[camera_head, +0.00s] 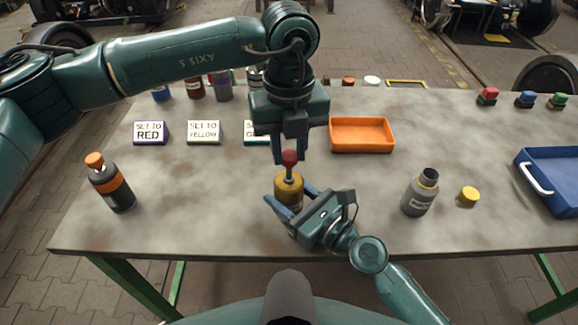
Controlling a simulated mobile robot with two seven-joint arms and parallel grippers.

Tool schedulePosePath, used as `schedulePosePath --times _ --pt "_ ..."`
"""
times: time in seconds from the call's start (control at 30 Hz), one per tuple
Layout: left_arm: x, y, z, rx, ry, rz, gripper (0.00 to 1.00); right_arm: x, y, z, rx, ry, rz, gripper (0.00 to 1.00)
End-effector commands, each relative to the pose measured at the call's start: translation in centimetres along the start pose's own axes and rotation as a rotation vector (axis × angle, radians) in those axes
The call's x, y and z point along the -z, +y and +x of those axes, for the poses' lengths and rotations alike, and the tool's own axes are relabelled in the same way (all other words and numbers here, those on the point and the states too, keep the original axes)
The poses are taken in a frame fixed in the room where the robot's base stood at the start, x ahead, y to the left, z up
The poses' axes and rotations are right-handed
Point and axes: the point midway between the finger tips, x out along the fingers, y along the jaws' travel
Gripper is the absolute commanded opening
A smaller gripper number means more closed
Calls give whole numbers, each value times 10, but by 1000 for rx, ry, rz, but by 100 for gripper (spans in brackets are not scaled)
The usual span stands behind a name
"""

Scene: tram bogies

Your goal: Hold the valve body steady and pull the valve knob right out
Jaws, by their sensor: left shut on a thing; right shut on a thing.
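The valve body (289,189) is a brass-yellow cylinder standing upright near the front middle of the table. My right gripper (290,203) is shut on it from the front, with a blue finger on each side. My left gripper (290,157) points down from above and is shut on the knob. Whether the stem is still inside the body is too small to tell.
An orange tray (362,147) lies behind and to the right. A grey bottle (420,192) and a yellow cap (468,196) stand right. A dark orange-topped bottle (111,184) stands left. Label blocks (203,132) line the back left. A blue tray (550,180) is far right.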

Motion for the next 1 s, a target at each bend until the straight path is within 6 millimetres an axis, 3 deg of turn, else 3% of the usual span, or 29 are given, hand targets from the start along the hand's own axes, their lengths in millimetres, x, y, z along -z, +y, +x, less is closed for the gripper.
schedulePosePath --times 0.47,0.5,0.8,1.0 --pt "0 0 -5 1 -1 0 5 1 0 0 1 2 1 26" --pt "0 0 -5 1 -1 0 28 1 0 0 1 2 1 26" --pt "0 0 -4 0 0 0 52 1 0 0 0 2 1 26" --pt "0 0 -4 0 0 0 52 1 0 0 0 2 0 26"
